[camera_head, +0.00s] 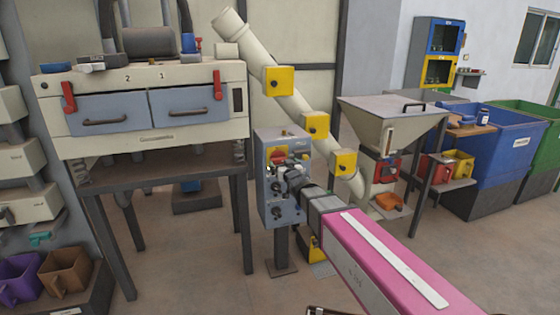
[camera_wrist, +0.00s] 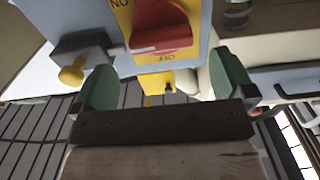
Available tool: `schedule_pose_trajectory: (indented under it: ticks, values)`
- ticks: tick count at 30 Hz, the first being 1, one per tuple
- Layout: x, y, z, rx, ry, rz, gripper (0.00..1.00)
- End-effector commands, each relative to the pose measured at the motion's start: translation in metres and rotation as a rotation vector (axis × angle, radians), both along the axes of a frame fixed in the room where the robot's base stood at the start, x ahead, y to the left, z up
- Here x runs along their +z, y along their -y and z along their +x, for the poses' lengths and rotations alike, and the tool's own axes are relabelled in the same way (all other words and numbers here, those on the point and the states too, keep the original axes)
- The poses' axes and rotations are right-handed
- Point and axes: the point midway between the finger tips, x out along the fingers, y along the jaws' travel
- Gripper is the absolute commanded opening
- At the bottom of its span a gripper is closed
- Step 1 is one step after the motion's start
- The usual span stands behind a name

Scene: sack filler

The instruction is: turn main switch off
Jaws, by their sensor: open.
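The main switch is a red rotary handle (camera_wrist: 162,27) on a yellow plate marked ON and OFF, which appears upside down in the wrist view. A white line on the handle points left in that view, toward neither word clearly. In the head view the red switch (camera_head: 278,154) is at the top of the grey control box (camera_head: 270,205), partly hidden by my gripper (camera_head: 287,172). In the wrist view my gripper (camera_wrist: 163,72) is open, its green fingers to either side of the handle's width. The handle lies just beyond the fingertips, with no contact visible.
A two-drawer machine (camera_head: 150,105) stands left of the box. A slanted pipe (camera_head: 290,97) with yellow boxes and a hopper (camera_head: 393,122) are to the right.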

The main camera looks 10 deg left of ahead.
Motion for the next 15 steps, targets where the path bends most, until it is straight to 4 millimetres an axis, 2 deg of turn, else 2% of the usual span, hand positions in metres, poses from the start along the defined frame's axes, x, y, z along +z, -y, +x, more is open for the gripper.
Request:
schedule_pose_trajectory:
  ticks: [1,6,10,15]
  values:
    - [-0.001,-0.008,0.013,0.0,0.0,0.0,1.0]
    - [0.0,-0.022,0.037,0.0,0.0,0.0,1.0]
    - [0.0,-0.028,0.046,-0.001,-0.002,-0.001,1.0]
    - [0.0,-0.03,0.049,-0.001,-0.002,-0.001,1.0]
